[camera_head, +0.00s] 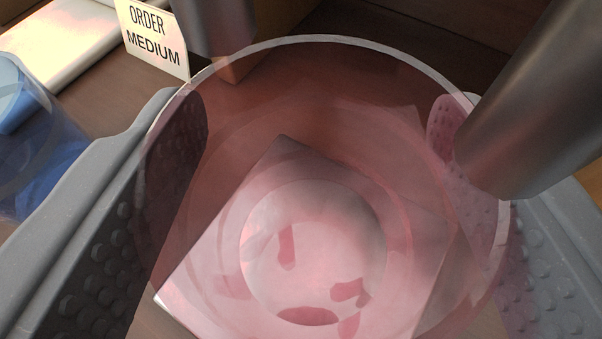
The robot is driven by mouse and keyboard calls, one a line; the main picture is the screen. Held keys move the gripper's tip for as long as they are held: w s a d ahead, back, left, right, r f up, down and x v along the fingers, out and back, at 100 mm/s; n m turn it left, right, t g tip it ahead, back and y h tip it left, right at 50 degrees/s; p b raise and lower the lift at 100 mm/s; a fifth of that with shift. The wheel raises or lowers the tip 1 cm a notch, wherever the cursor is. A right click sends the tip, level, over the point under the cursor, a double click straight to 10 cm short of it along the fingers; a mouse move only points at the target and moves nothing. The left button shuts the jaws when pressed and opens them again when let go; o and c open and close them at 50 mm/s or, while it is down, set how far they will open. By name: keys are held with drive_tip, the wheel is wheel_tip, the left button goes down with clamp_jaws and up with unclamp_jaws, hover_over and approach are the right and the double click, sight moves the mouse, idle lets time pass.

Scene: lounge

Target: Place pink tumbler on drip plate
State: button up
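The pink tumbler (330,85) is see-through and fills the middle of the view, seen from above through its open rim. My gripper (325,215) has one grey studded finger on each side of it, both pressed against its wall. A pale square plate, seemingly the drip plate (205,285), shows through the tumbler below it, turned at an angle to the view. A round base outline and several darker pink patches show over the plate. I cannot tell whether the tumbler's base touches the plate or is above it.
A blue see-through tumbler (35,140) stands at the left edge. A card (155,38) reading "ORDER MEDIUM" is at the upper left, near a pale flat object (60,45). Dark metallic cylinders come in at the top (215,22) and right (545,105), close to the tumbler's rim.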

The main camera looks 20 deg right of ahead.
wheel_tip(320, 180, down, 2)
drive_tip(key=shift+f, duration=0.1)
drive_tip(key=o, duration=1.1)
drive_tip(key=shift+o, duration=0.2)
drive_tip(key=shift+s+a+r, duration=0.15)
drive_tip(key=shift+s+r, duration=0.1)
drive_tip(key=shift+r, duration=0.1)
drive_tip(key=v, duration=1.1)
drive_tip(key=shift+s+p, duration=0.2)
drive_tip(key=shift+p, duration=0.15)
drive_tip(key=shift+a+f, duration=0.1)
